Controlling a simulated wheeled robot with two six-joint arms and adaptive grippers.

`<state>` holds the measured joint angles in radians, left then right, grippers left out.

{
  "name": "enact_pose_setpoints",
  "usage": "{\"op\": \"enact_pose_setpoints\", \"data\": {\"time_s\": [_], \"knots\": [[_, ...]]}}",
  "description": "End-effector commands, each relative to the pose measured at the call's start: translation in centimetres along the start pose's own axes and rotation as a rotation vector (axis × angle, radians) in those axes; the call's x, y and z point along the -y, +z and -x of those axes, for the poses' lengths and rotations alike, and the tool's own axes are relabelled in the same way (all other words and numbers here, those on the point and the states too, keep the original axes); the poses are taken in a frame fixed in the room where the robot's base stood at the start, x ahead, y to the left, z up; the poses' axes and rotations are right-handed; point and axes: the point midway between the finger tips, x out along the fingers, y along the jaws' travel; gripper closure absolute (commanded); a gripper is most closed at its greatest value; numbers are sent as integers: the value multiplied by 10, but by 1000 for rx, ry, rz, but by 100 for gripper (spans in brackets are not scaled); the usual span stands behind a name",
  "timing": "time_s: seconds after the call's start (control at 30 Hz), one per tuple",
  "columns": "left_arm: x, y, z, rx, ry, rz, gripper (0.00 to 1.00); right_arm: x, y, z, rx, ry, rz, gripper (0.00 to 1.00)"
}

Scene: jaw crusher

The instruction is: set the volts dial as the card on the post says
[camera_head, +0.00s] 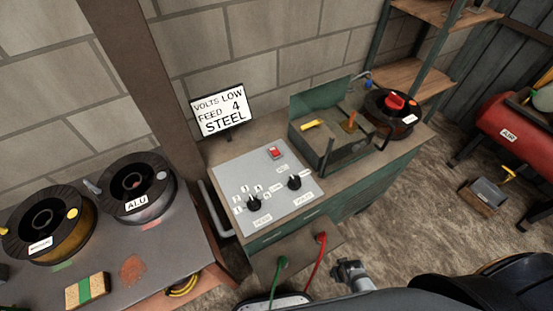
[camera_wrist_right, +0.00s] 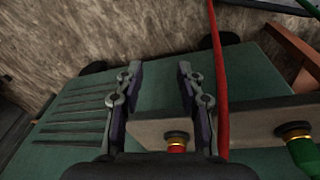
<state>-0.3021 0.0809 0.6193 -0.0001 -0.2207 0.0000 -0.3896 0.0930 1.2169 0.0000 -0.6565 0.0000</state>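The card (camera_head: 221,110) on the post reads VOLTS LOW, FEED 4, STEEL. Below it, a grey sloped panel (camera_head: 240,170) has two black dials. The right dial (camera_head: 294,182) has a few word marks around it and looks like the volts dial. The left dial (camera_head: 254,203) has several number marks. Their small labels and exact pointer settings are too small to read surely. My right gripper (camera_head: 347,272) is in front of the cabinet, below and right of the dials, touching neither. In the right wrist view its fingers (camera_wrist_right: 160,68) are apart with nothing between them. My left gripper is out of view.
A red switch (camera_head: 275,152) sits on the panel. A red cable (camera_head: 315,262) and a green cable (camera_head: 275,285) hang from plugs at the cabinet front; the red cable (camera_wrist_right: 220,85) passes beside my right gripper. Wire spools (camera_head: 137,187) stand on the left table. A green open box (camera_head: 310,105) stands behind.

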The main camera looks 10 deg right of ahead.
Motion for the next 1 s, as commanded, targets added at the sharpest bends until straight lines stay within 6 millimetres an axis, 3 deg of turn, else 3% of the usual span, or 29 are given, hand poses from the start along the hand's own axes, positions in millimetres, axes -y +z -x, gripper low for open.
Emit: {"op": "enact_pose_setpoints", "data": {"time_s": [0.03,0.3,0.7,0.83,1.0], "knots": [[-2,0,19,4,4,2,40,-2,-18,31,-12,1,2,62],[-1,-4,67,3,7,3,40,-7,-92,154,-51,4,11,62],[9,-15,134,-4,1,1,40,-10,-167,335,-87,6,28,62],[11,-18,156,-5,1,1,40,-10,-192,378,-75,5,36,62],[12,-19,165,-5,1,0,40,-2,-225,378,-29,-8,58,62]]}}
